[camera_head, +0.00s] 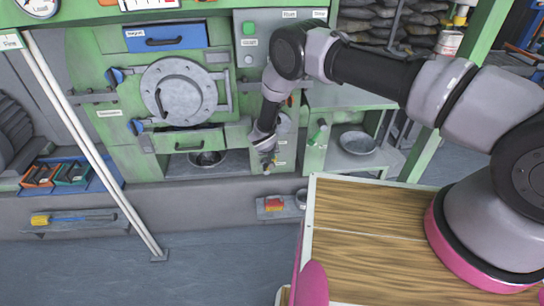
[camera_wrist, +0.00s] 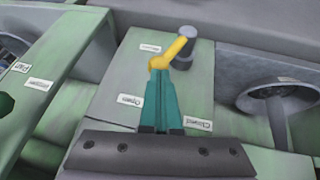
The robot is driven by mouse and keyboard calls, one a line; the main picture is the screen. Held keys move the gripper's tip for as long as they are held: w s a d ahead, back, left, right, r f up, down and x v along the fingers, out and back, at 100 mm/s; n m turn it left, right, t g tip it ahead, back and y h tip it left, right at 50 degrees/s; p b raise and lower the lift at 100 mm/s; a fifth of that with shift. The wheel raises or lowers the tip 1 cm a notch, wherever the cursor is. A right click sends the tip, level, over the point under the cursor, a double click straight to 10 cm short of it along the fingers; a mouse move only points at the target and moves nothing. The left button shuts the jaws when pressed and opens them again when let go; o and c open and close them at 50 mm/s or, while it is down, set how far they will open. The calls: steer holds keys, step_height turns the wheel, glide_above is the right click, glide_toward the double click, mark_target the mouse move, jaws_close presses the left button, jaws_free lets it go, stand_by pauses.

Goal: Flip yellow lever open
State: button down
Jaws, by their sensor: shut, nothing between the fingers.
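The yellow lever (camera_wrist: 177,52) shows in the wrist view on a green panel (camera_wrist: 108,85), with a grey cylinder (camera_wrist: 187,42) at its upper right end. The lever runs down and left from the cylinder. My gripper (camera_wrist: 158,72) is shut and empty, its teal fingers together. Its tips meet the lever's lower left end in the picture; I cannot tell whether they touch. An "Open" label (camera_wrist: 130,100) lies left of the fingers and a "Closed" label (camera_wrist: 198,124) lies right of them. In the head view my gripper (camera_head: 268,165) points down before the green machine; I cannot make out the lever there.
A grey bowl-like part (camera_wrist: 278,97) stands right of the panel. In the head view, the green machine has a round grey door (camera_head: 180,90) and a blue drawer (camera_head: 165,38). A wooden tabletop (camera_head: 365,235) lies close at right. A white pole (camera_head: 95,140) stands at left.

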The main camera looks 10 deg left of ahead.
steer(key=shift+w+d+f, duration=0.15)
steer(key=shift+d, duration=0.4)
steer(key=shift+w+d+f, duration=0.1)
steer(key=shift+w+d, duration=0.05)
steer(key=shift+d, duration=0.55)
steer(key=v, duration=1.1)
steer(key=shift+a, duration=0.35)
